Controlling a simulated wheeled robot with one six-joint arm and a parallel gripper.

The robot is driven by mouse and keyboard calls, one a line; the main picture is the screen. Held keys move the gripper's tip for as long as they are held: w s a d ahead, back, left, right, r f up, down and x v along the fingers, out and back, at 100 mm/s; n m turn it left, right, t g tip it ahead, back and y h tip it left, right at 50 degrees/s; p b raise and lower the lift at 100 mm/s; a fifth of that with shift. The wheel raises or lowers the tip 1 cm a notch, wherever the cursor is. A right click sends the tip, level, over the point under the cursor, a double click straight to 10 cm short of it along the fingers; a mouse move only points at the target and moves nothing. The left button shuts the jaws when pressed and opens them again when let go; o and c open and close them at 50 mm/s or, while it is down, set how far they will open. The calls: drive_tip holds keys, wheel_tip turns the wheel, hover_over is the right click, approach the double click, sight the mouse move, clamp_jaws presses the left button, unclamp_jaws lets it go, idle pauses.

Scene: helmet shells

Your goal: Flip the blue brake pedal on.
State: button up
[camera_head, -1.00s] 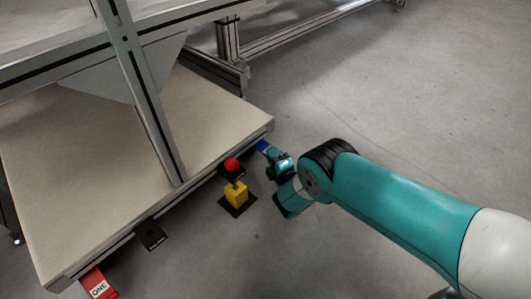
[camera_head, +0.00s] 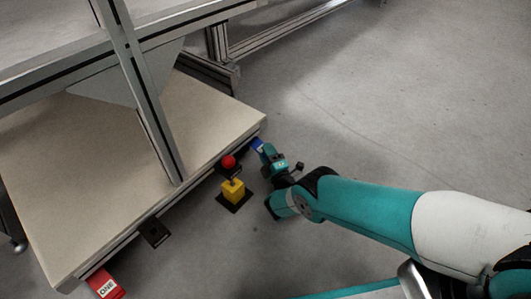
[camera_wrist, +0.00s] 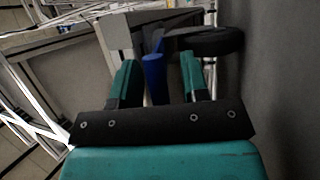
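The blue brake pedal (camera_head: 257,145) sticks out from the right corner of the low beige platform in the head view. My gripper (camera_head: 266,152) is low, right beside it. In the wrist view the blue pedal (camera_wrist: 154,80) appears between the two teal fingers of my gripper (camera_wrist: 160,75). The fingers are apart, with a gap on each side of the blue part. I cannot tell how deep the pedal sits between them.
A yellow post with a red knob (camera_head: 229,162) stands just left of my gripper. A black bracket (camera_head: 155,232) and a red pedal marked ONE (camera_head: 105,285) lie farther along the platform (camera_head: 80,215) edge. A dark rounded part (camera_wrist: 212,40) is beyond the right finger. Floor to the right is clear.

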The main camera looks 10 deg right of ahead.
drive_tip(key=r+p+v, duration=0.1)
drive_tip(key=p+v, duration=0.2)
drive_tip(key=v, duration=0.1)
drive_tip(key=p+v, duration=0.3)
drive_tip(key=v, duration=0.1)
drive_tip(key=r+p+v, duration=0.1)
drive_tip(key=p+v, duration=0.2)
drive_tip(key=v, duration=0.1)
drive_tip(key=shift+s+d+r, duration=0.25)
drive_tip(key=shift+s, duration=0.45)
